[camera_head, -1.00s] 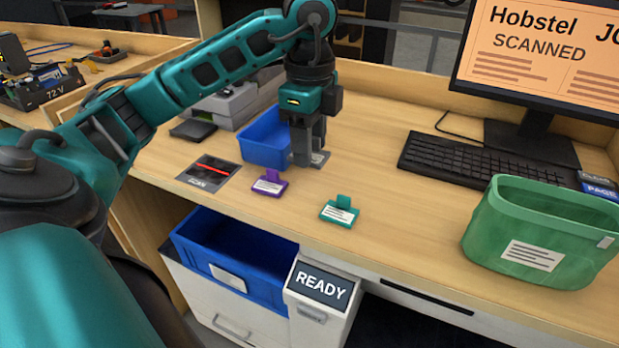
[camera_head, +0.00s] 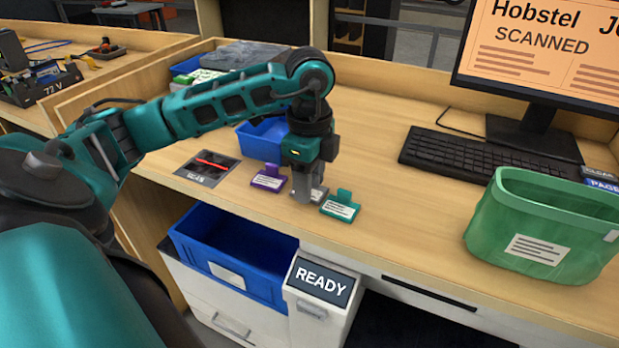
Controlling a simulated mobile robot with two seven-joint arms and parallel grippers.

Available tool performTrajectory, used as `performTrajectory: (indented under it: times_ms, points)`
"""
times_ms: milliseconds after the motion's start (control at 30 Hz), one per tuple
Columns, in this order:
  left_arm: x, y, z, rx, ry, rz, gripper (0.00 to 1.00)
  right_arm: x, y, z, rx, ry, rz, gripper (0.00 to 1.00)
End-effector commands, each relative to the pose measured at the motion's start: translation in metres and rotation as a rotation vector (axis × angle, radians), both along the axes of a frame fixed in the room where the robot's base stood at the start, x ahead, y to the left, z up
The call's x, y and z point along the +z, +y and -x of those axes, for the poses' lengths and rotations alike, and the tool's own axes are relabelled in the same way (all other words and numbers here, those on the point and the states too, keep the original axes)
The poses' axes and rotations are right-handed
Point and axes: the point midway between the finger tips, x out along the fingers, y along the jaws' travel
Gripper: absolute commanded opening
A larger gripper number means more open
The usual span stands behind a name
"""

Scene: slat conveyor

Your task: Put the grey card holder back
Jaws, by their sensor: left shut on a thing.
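My left gripper (camera_head: 309,194) points down at the desk between two card holders. It is shut on the grey card holder (camera_head: 319,193), which shows only in part behind and beside the fingers. The holder is at or just above the desk top; I cannot tell if it touches. A purple card holder (camera_head: 269,178) lies just left of the gripper. A teal card holder (camera_head: 341,207) lies close on its right. My right gripper is not in view.
A blue bin (camera_head: 262,140) stands behind my gripper, partly hidden by the arm. The scan pad (camera_head: 207,168) lies to the left. A green basket (camera_head: 541,232), a keyboard (camera_head: 485,160) and a monitor (camera_head: 545,60) showing "SCANNED" are on the right. The desk between teal holder and basket is clear.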

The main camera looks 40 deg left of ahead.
Motion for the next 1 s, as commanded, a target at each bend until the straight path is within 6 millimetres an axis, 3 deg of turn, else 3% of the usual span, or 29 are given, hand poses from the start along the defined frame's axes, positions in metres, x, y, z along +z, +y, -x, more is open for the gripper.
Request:
performTrajectory:
  times_ms: [67,100,333,700,1000]
  points:
    - [-0.004,0.000,0.000,0.000,0.001,0.000,0.17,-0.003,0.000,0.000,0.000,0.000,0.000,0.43]
    - [-0.003,0.000,0.000,0.000,0.000,0.000,0.49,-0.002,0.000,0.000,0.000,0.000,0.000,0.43]
    - [-0.003,0.000,0.000,0.000,0.001,0.000,0.71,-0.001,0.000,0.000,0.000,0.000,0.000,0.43]
    - [0.008,0.000,-0.001,0.000,-0.003,0.001,0.71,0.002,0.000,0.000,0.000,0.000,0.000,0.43]
    - [0.072,-0.001,-0.001,-0.001,-0.006,0.001,0.71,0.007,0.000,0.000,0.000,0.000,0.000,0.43]
